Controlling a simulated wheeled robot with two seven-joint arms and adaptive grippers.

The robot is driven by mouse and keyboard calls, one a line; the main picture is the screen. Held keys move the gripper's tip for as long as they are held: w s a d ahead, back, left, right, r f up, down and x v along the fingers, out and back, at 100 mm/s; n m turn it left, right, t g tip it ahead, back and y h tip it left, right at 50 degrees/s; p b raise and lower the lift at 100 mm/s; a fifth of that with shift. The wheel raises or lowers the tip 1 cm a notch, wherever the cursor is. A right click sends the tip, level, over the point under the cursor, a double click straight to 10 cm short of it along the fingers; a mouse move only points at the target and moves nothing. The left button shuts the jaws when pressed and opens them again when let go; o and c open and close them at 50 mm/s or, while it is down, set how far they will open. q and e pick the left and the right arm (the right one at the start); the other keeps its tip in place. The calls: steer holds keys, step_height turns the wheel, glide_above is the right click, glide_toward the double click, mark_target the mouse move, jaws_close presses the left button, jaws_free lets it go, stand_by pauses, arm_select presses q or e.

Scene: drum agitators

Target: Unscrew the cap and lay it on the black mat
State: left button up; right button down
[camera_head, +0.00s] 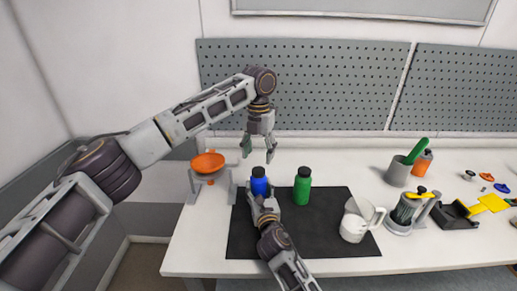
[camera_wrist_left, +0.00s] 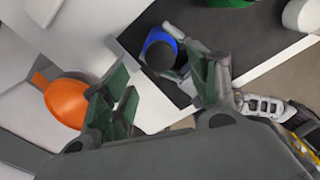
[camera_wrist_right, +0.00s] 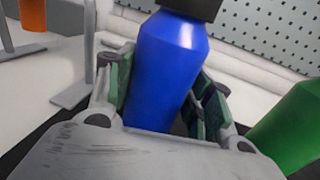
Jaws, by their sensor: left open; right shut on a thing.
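A blue bottle (camera_head: 259,186) with a black cap (camera_head: 258,171) stands upright at the back left of the black mat (camera_head: 320,250). My right gripper (camera_head: 262,197) is shut on the blue bottle's body; the right wrist view shows its fingers on both sides of the bottle (camera_wrist_right: 168,62). The cap (camera_wrist_right: 192,8) is on the bottle's top. My left gripper (camera_head: 258,154) is open and empty, pointing down above and slightly behind the cap. In the left wrist view the cap (camera_wrist_left: 160,55) lies beyond the open fingers, apart from them.
A green bottle (camera_head: 302,188) stands on the mat, right of the blue one. A white jug (camera_head: 355,222) is at the mat's right. An orange bowl (camera_head: 208,162) on a stand is at left. Cups and tools crowd the right side. The mat's front middle is bare.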

mark_target(258, 170)
arm_select(q)
steer(key=shift+f, duration=3.25)
steer(key=c, duration=1.1)
steer(key=shift+n, duration=0.4)
